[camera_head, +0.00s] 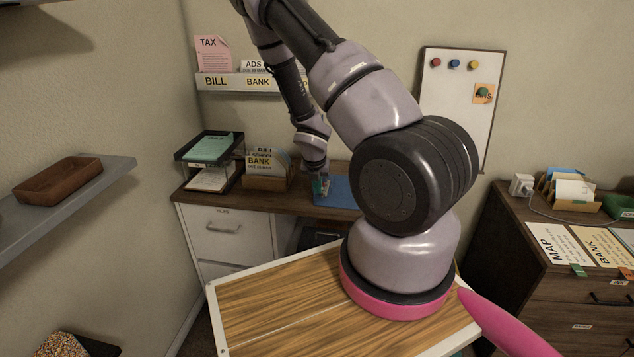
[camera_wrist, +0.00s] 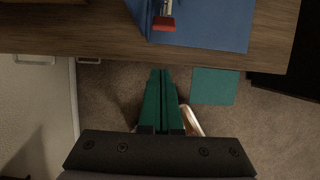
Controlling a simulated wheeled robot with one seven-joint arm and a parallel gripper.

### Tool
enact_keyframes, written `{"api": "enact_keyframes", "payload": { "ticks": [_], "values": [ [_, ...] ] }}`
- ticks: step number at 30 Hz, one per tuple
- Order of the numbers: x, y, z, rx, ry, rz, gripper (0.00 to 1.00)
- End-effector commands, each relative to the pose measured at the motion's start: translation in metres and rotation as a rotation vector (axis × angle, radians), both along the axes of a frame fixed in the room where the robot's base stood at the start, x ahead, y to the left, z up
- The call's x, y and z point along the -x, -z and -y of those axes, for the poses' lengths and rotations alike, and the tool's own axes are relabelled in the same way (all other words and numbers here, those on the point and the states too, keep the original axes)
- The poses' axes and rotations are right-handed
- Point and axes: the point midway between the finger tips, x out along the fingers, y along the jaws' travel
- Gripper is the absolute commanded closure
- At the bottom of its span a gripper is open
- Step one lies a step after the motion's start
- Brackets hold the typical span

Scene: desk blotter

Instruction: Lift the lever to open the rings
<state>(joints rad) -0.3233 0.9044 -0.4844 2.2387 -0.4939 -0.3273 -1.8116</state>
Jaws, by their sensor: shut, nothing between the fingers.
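A blue binder (camera_head: 343,193) lies on the desk, partly hidden behind my arm in the head view. In the wrist view the blue binder (camera_wrist: 215,22) fills the upper middle of the desk top, and a small metal lever with a red end (camera_wrist: 163,23) shows near its left side. The rings cannot be made out. My gripper (camera_wrist: 160,72) has green fingers, shut together and empty, pointing toward the lever with a gap between. In the head view my gripper (camera_head: 320,186) is at the left part of the binder.
The desk's front edge (camera_wrist: 100,46) crosses the wrist view. A green sheet (camera_wrist: 213,86) is seen below it. Paper trays (camera_head: 208,160) and a file box (camera_head: 267,170) stand left of the binder. A cabinet (camera_head: 228,232) is under the desk.

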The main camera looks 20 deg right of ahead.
Motion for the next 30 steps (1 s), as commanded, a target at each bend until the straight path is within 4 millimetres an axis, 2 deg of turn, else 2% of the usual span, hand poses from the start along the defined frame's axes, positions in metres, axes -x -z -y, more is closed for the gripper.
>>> {"api": "enact_keyframes", "payload": {
  "ticks": [3,9,12,18,30],
  "values": [
    [-0.006,0.024,0.006,0.0,0.002,-0.003,1.0],
    [-0.016,0.055,0.013,0.0,0.004,-0.001,1.0],
    [-0.028,0.041,0.02,-0.002,0.007,0.005,1.0],
    [-0.039,0.029,0.027,-0.001,0.006,0.002,1.0],
    [-0.041,0.026,0.029,-0.001,0.003,0.001,1.0]
  ]
}}
